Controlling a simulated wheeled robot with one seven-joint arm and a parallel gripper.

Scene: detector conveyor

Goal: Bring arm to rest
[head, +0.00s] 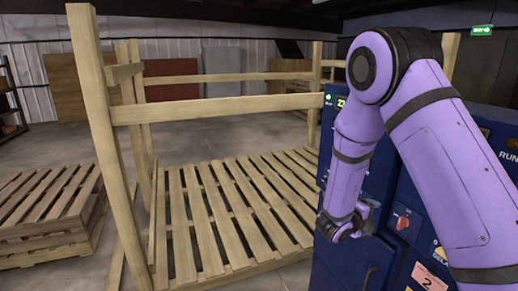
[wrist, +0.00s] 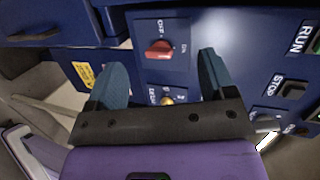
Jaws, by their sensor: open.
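My gripper is open and empty in the wrist view (wrist: 160,82), its two blue-grey fingers spread apart. Between them, beyond the fingertips, is a red rotary switch (wrist: 158,50) marked OFF on a blue control panel (wrist: 190,25). The gripper looks apart from the switch, though the exact gap is hard to judge. In the head view my purple arm bends down in front of the blue cabinet, with the gripper (head: 362,215) low and partly hidden by the arm. The red switch (head: 402,219) shows to its right.
The blue cabinet also carries RUN (wrist: 302,37) and STOP (wrist: 292,88) controls and a yellow knob (wrist: 167,99). A wooden frame with a slatted deck (head: 205,215) stands left of the cabinet. Stacked pallets (head: 50,215) sit at far left. Open floor lies behind.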

